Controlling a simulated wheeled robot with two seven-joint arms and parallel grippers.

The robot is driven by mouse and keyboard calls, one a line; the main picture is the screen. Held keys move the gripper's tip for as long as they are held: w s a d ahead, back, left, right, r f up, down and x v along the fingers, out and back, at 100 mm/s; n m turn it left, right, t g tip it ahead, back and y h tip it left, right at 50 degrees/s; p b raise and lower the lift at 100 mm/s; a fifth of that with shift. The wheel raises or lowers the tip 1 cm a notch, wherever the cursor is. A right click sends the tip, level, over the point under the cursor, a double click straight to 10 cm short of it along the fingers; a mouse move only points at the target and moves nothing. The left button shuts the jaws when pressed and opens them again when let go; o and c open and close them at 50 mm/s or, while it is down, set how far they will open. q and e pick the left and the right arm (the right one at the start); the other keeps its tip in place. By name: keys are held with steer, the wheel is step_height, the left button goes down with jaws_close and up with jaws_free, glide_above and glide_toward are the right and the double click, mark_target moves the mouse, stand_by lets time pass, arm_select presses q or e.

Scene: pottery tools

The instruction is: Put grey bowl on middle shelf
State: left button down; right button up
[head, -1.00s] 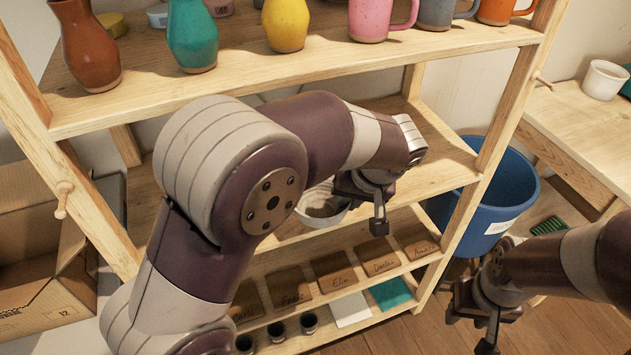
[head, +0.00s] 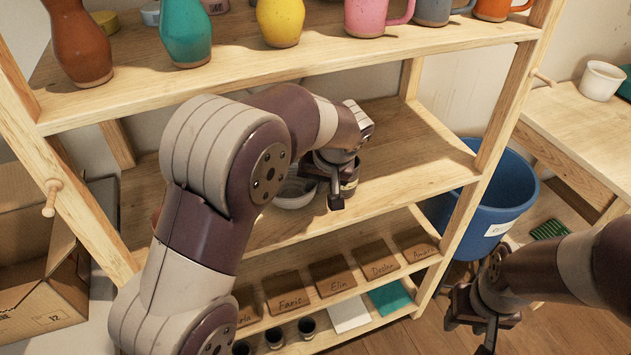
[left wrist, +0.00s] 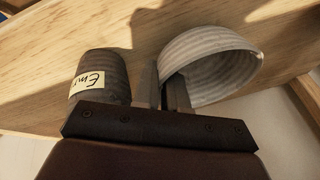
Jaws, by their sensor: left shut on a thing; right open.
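The grey bowl (head: 294,193) is at the middle shelf (head: 410,165), partly hidden behind my left arm and gripper. My left gripper (head: 328,188) is shut on the bowl's rim. In the left wrist view the ribbed bowl (left wrist: 222,62) opens sideways in the picture, with its wall between the fingers (left wrist: 167,92). I cannot tell whether the bowl touches the shelf board. My right gripper (head: 480,328) is open and empty at the lower right, off the shelf unit.
A dark ribbed vessel with a paper label (left wrist: 100,78) stands beside the left fingers. The top shelf holds vases (head: 187,35) and mugs (head: 366,15). The lower shelf holds name tiles (head: 333,275). A blue bin (head: 505,195) stands right. The middle shelf's right part is clear.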

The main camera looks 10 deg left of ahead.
arm_select(q)
steer(key=c, duration=1.5)
jaws_free()
steer(key=shift+f, duration=0.1)
steer(key=shift+o, duration=0.2)
steer(key=shift+d+r, duration=0.15)
steer(key=shift+r, duration=0.4)
steer(key=s+d+r+p, duration=0.4)
steer(key=s+d+p, duration=0.1)
steer(key=s+d, duration=0.45)
steer(key=s+a+f+m+g+h, duration=0.1)
steer(key=s+a+f+h, duration=0.15)
steer(key=s+a, duration=0.45)
steer(key=s+a+f+m+g+h, duration=0.1)
steer(key=s+a+f, duration=0.35)
steer(key=a, duration=0.45)
step_height(320, 180, up, 13)
steer(key=p, duration=1.2)
steer(key=shift+s, duration=0.2)
